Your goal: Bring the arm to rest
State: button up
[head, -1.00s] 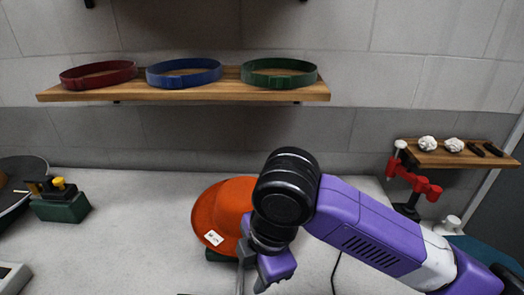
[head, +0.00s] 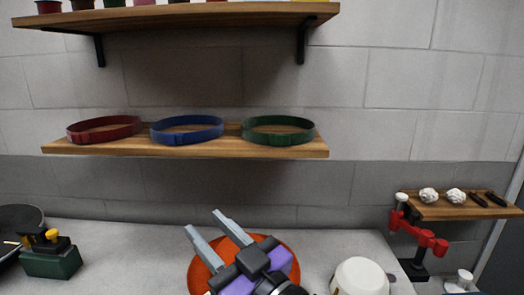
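My gripper (head: 230,226) is in the lower middle of the head view, with its two grey fingers pointing up and to the left. The fingers stand apart with nothing between them. Behind and below it, an orange hat (head: 202,274) sits on the worktop, partly hidden by my gripper. I cannot tell whether the gripper touches the hat, but it appears in front of it. The rest of my arm is mostly below the picture's edge.
A wooden shelf (head: 230,148) holds a red band (head: 103,130), a blue band (head: 187,130) and a green band (head: 278,131). A higher shelf (head: 180,16) is above. A red clamp-like tool (head: 425,240) stands at right; a white round object (head: 361,277) is nearer.

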jog(key=s+d+f+m+t+h, duration=0.3)
jog(key=s+d+f+m+h, duration=0.25)
jog(key=d, duration=0.35)
jog(key=s+d+f+m+t+h, duration=0.4)
jog(key=d+m+h, duration=0.25)
jog(key=d, duration=0.25)
jog(key=s+d+f+g, duration=0.2)
jog(key=s+f, duration=0.3)
jog(key=s, duration=0.3)
jog(key=s+d+f+n+g+h, duration=0.1)
jog(key=s+d+f, duration=0.3)
jog(key=s, duration=0.5)
jog(key=s+d+f+n+g, duration=0.1)
jog(key=s+d+f+g, duration=0.2)
jog(key=s+f, duration=0.3)
jog(key=s+d, duration=0.1)
jog(key=s, duration=0.2)
jog(key=shift+s+h, duration=0.2)
jog(key=shift+h, duration=0.2)
jog(key=shift+d, duration=0.1)
